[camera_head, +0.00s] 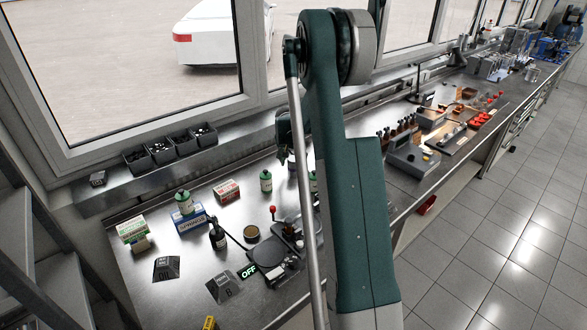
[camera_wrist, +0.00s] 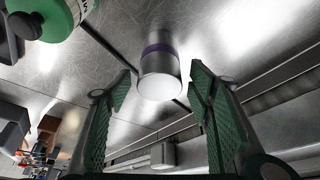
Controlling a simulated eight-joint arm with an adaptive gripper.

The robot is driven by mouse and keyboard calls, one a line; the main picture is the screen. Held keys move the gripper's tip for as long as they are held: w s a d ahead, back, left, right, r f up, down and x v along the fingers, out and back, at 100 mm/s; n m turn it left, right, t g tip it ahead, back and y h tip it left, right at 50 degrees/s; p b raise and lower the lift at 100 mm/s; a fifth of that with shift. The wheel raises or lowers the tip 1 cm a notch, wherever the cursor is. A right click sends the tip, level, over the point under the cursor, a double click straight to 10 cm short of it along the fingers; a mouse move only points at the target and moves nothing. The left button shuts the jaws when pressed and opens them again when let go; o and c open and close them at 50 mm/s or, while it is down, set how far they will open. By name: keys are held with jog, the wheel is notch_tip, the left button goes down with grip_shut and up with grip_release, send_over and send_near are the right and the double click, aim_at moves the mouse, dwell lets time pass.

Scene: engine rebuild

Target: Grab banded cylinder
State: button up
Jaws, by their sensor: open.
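The banded cylinder (camera_wrist: 160,68) is a silver metal cylinder with a purple band and a pale, bright end face. In the wrist view it stands at the upper middle, ahead of and between my fingertips, with clear space on both sides. My gripper (camera_wrist: 158,84) is open, with its green ridged fingers apart and nothing between the pads. In the head view my gripper (camera_head: 282,155) is partly hidden beside my arm, above the back of the bench. I cannot make out the banded cylinder in that view.
A green bottle (camera_wrist: 50,15) is close at the upper left of the wrist view. Another metal cylinder (camera_wrist: 163,153) shows at the bottom. Dark bins (camera_head: 168,151) line the ledge.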

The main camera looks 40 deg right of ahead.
aim_at(295, 166)
jog(key=shift+d+f, duration=0.1)
jog(key=shift+f, duration=0.1)
jog(key=shift+w+f, duration=0.1)
jog(key=shift+x, duration=2.5)
jog(key=c, duration=1.5)
jog(key=shift+r, duration=5)
